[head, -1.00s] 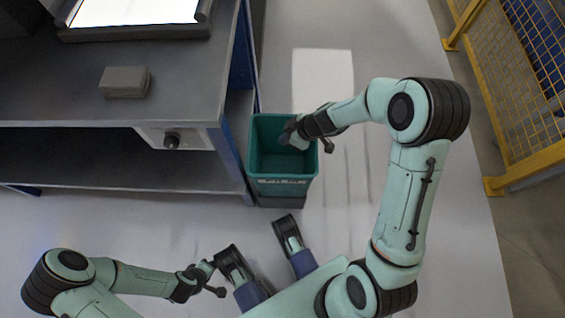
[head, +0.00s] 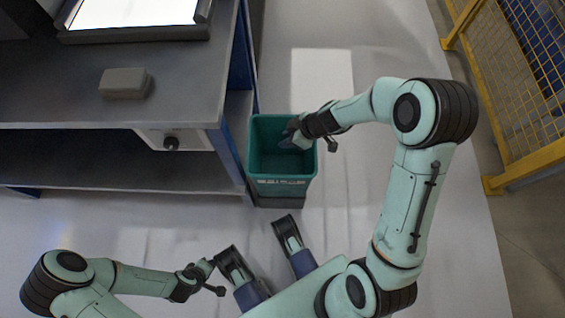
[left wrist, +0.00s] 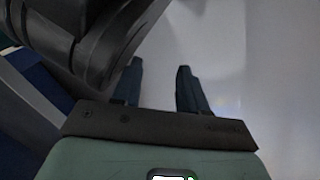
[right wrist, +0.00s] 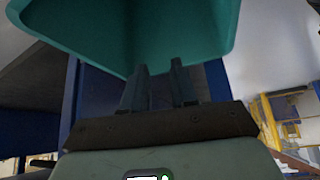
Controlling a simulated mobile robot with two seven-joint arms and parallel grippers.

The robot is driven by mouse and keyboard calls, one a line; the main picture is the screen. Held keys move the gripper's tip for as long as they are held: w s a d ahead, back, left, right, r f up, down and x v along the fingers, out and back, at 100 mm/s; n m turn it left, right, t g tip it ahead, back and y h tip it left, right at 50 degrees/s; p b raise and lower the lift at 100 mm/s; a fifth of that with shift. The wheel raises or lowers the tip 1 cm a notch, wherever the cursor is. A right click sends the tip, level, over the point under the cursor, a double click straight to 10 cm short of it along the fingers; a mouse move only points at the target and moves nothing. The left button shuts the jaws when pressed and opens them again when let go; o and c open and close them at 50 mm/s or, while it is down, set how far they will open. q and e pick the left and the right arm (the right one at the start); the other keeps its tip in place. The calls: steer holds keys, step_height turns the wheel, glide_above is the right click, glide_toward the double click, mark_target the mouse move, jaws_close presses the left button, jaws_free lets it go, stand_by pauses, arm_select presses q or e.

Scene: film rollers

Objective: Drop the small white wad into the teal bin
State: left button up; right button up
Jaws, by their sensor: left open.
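The teal bin (head: 262,150) stands on the floor beside the workbench in the head view. Its wall also fills the top of the right wrist view (right wrist: 175,30). My right gripper (head: 290,139) is over the bin's right side. In the right wrist view its fingers (right wrist: 159,72) are apart, with nothing visible between them. My left gripper (head: 214,277) is low at the left, away from the bin. In the left wrist view its fingers (left wrist: 158,75) are open and empty. I cannot make out the small white wad in any view. The gripper hides part of the bin's inside.
The grey workbench (head: 190,85) is left of the bin, with a grey block (head: 124,83) and a bright light panel (head: 135,12) on it. A yellow mesh fence (head: 525,80) stands at the right. The pale floor (head: 340,190) right of the bin is clear.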

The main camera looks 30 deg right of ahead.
arm_select(q)
step_height(320, 180, up, 5)
steer(key=w+d+t+p, duration=0.1)
steer(key=w+p, duration=0.1)
steer(key=w, duration=0.1)
steer(key=shift+d+p, duration=0.25)
steer(key=shift+p, duration=0.15)
arm_select(e)
steer(key=v, duration=1.1)
steer(key=shift+r, duration=0.25)
arm_select(q)
steer(key=shift+s, duration=0.1)
arm_select(e)
steer(key=shift+s, duration=0.1)
